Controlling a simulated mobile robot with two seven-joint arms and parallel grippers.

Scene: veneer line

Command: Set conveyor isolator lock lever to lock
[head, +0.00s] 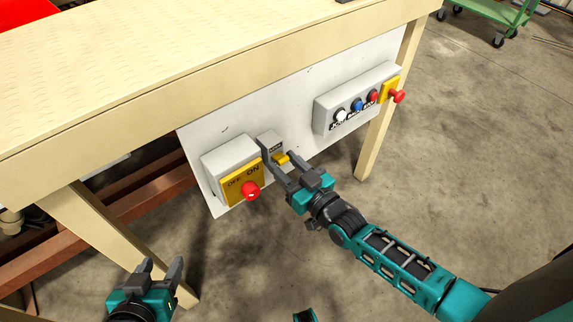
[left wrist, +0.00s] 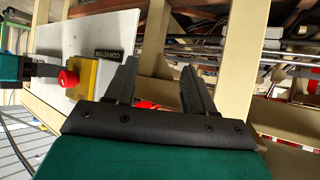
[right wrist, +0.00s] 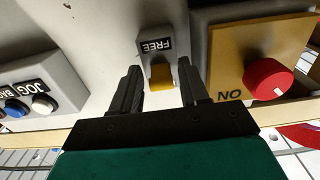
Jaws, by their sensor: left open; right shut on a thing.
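The isolator lock lever is a small yellow tab (head: 281,159) on a small grey housing (head: 268,146) fixed to the pale panel under the bench. In the right wrist view the yellow lever (right wrist: 162,77) sits between my fingertips, below a label reading FREE, upside down there. My right gripper (head: 277,164) is shut on the lever, one finger on each side of it. My left gripper (head: 160,266) is open and empty, low at the left, well apart from the panel. Any other label on the housing is hidden or too small to read.
Left of the lever is a grey box with a yellow OFF/ON plate and red knob (head: 251,191). Right is a button box (head: 350,97) with white, blue and red buttons, then a red mushroom button (head: 397,96). A bench leg (head: 120,235) stands near my left gripper.

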